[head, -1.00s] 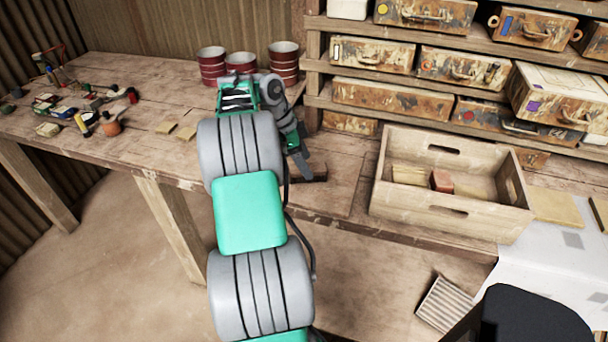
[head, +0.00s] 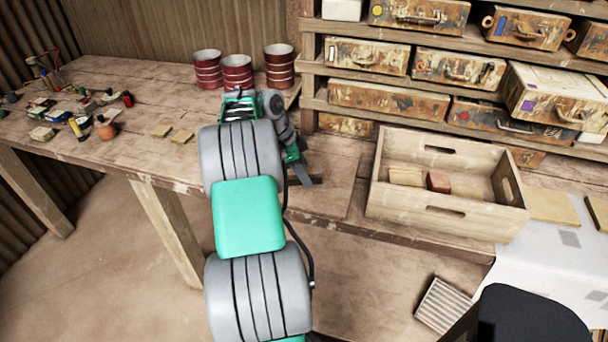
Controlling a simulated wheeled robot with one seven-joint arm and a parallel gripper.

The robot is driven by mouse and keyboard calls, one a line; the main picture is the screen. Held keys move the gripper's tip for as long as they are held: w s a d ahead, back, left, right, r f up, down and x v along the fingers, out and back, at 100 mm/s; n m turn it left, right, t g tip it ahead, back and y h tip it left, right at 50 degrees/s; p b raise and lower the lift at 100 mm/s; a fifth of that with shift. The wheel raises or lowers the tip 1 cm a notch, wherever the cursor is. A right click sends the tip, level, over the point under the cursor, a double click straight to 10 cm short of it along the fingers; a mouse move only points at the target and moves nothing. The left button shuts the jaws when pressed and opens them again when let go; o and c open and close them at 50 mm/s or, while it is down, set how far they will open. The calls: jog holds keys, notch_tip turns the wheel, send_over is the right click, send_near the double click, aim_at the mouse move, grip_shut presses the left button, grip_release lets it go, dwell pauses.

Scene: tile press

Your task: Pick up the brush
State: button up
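My gripper (head: 302,173) points down at the wooden bench (head: 335,190), left of the wooden crate. Its fingertips are at or just above the bench top. A small dark object (head: 317,180) lies on the bench right at the fingertips. It may be the brush, but it is too small and too covered by the gripper to be sure. I cannot tell whether the fingers are open or shut, or whether they touch it. My arm hides the bench behind it.
The wooden crate (head: 445,222) holds a tan block (head: 406,177) and a reddish block (head: 438,181). Red drums (head: 237,72) stand behind my arm. Small tools and bottles clutter the bench's left end. Shelves with worn cases (head: 388,101) rise behind the crate.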

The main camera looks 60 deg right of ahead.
aim_at(307, 168)
grip_shut()
dwell(0.3)
jog(key=shift+r, duration=0.25)
notch_tip(307, 168, up, 2)
jog(key=shift+r+p, duration=0.25)
jog(key=shift+p, duration=0.1)
jog(key=s+a+r+b, duration=0.1)
jog(key=s+a+r, duration=0.5)
jog(key=a+r, duration=0.4)
jog(key=shift+s+a, duration=0.2)
jog(key=shift+a, duration=1.05)
